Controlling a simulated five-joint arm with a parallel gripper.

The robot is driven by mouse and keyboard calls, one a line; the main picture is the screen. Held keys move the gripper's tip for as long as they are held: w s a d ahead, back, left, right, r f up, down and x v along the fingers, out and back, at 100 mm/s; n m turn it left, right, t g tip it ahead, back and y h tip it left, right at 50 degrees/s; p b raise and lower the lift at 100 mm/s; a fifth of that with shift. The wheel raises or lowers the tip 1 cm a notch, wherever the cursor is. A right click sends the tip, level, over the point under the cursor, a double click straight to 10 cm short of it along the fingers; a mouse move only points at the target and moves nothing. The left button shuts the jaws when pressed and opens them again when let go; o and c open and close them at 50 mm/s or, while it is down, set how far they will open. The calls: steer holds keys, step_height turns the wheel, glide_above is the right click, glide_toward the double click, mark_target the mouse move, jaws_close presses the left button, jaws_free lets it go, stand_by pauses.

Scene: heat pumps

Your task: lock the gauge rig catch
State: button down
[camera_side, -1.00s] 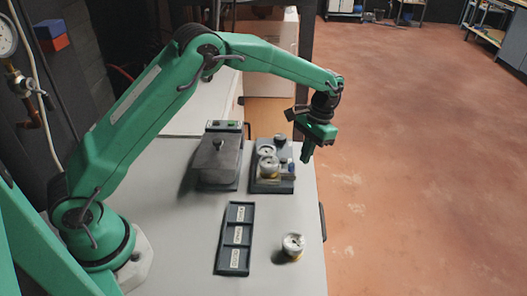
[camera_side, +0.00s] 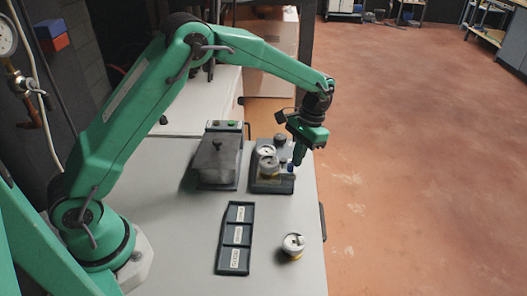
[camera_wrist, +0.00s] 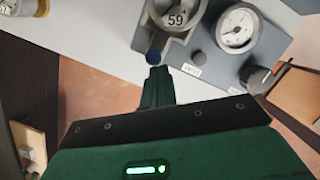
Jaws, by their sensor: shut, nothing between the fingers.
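The gauge rig (camera_side: 272,187) is a dark base plate on the table in the side view. In the side view my gripper (camera_side: 299,161) is over the rig's right edge. The catch's state is unclear.
A dark lidded box (camera_side: 215,165) stands left of the rig. A tray with labelled compartments (camera_side: 235,213) lies nearer, with a loose metal canister (camera_side: 293,245) to its right. A dark knob (camera_wrist: 256,76) stands on the rig. The table's right edge is close.

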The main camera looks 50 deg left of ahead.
steer(key=shift+s+a, duration=0.6)
steer(key=shift+s, duration=0.35)
steer(key=shift+w, duration=0.1)
steer(key=shift+w+d, duration=0.15)
steer(key=shift+w, duration=0.85)
steer(key=w, duration=0.3)
steer(key=shift+w+d+r, duration=0.1)
steer(key=shift+d+r, duration=0.2)
steer(key=shift+d, duration=0.05)
steer(key=v, duration=0.9)
steer(key=shift+r, duration=0.3)
